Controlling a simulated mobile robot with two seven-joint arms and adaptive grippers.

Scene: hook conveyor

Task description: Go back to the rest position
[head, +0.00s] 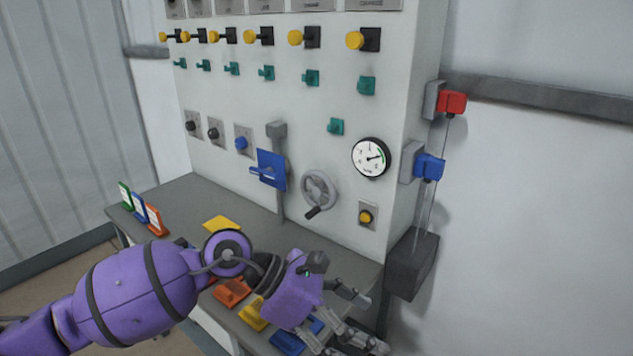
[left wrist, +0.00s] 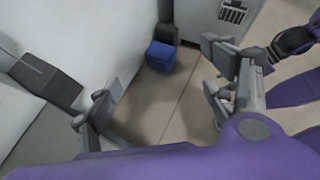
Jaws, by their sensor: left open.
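My left arm comes in from the left in the head view and reaches across the front of the grey bench (head: 185,195). My left gripper (head: 366,322) is at the bench's right front corner, with its fingers spread and nothing between them. My right gripper does not show in either view.
A panel with yellow knobs (head: 355,40), a handwheel (head: 319,189) and a gauge (head: 371,157) stands behind the bench. Orange (head: 231,292), yellow (head: 253,314) and blue (head: 287,341) pieces lie beside my left arm. A dark box (head: 411,264) hangs at right. A blue bin (left wrist: 161,56) stands on the floor.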

